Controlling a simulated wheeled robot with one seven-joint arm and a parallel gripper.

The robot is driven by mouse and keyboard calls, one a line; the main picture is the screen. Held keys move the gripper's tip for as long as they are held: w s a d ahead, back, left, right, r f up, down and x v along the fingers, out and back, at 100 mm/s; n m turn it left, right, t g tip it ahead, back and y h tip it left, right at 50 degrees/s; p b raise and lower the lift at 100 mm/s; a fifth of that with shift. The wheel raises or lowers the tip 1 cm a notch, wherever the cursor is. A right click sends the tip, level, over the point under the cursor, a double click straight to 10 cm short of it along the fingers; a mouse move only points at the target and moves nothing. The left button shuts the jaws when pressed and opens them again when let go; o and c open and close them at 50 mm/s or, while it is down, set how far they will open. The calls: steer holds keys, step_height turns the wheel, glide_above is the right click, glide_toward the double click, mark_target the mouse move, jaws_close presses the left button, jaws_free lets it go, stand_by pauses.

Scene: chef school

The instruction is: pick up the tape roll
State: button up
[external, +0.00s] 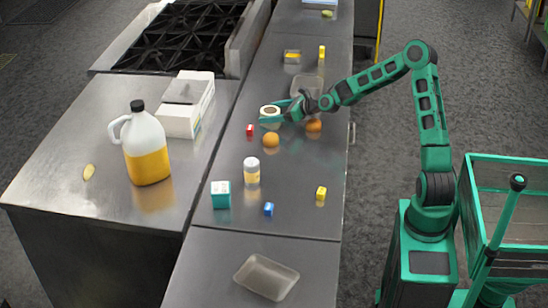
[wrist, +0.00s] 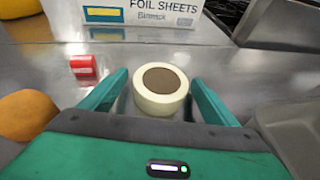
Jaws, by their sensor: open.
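The tape roll (wrist: 146,97) is a cream-white ring with a brown centre in the wrist view. It also shows in the external view (external: 270,109), lying on the steel counter. My gripper (wrist: 158,84) is open, with one green finger to the left of the roll and the other to its right. In the external view my gripper (external: 272,116) reaches in from the right at the roll. I cannot tell whether either finger touches it.
A red block (external: 250,130) and an orange (external: 271,140) lie close by, with another orange (external: 314,126) under my wrist. A grey tray (external: 307,84) stands just behind. A foil sheets box (external: 187,118) is to the left. The counter in front is partly clear.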

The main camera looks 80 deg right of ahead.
steer(key=c, duration=1.2)
steer(key=shift+r, duration=0.1)
